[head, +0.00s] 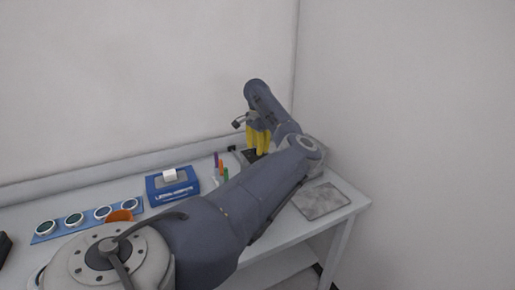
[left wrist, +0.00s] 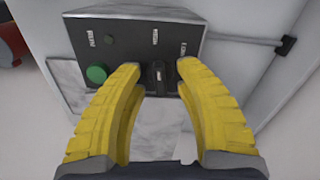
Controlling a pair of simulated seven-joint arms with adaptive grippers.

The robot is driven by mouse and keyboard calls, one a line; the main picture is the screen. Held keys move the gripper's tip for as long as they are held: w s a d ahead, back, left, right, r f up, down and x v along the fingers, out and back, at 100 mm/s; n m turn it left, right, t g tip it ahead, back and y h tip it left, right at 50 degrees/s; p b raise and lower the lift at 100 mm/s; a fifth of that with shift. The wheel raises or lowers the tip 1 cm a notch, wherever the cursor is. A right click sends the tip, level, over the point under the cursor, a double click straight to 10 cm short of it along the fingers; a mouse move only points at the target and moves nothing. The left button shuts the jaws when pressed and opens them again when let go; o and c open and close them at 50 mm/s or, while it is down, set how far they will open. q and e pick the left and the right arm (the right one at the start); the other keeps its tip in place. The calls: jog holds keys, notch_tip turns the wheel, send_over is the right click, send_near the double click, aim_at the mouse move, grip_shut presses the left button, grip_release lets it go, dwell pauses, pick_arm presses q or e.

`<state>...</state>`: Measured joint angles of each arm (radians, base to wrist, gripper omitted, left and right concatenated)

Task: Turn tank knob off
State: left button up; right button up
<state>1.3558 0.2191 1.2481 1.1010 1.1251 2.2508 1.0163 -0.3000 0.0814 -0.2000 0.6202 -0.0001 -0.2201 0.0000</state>
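The black rotary knob (left wrist: 161,76) sits on a dark control panel (left wrist: 126,45), with small white labels around it that I cannot read clearly. A green round button (left wrist: 96,74) is to its left on the same panel. My left gripper (left wrist: 159,70) has yellow ribbed fingers, which are apart, one on each side of the knob. Gaps show between the fingers and the knob, so it is not gripped. In the head view the left gripper (head: 258,142) points down at the back of the table, and its fingers and arm hide most of the panel. My right gripper is not in view.
A blue case (head: 172,188), colored markers (head: 221,168) and a blue strip with round lenses (head: 88,217) stand left on the white table. A grey marbled plate (head: 320,201) lies at the right. A thin rod (left wrist: 242,40) runs right of the panel. Walls close in behind and right.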

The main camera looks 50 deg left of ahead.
pick_arm(q)
grip_shut()
dwell(0.4)
jog(key=m, duration=0.8)
jog(key=shift+m, duration=0.3)
jog(key=m, duration=1.1)
jog(key=shift+m, duration=0.3)
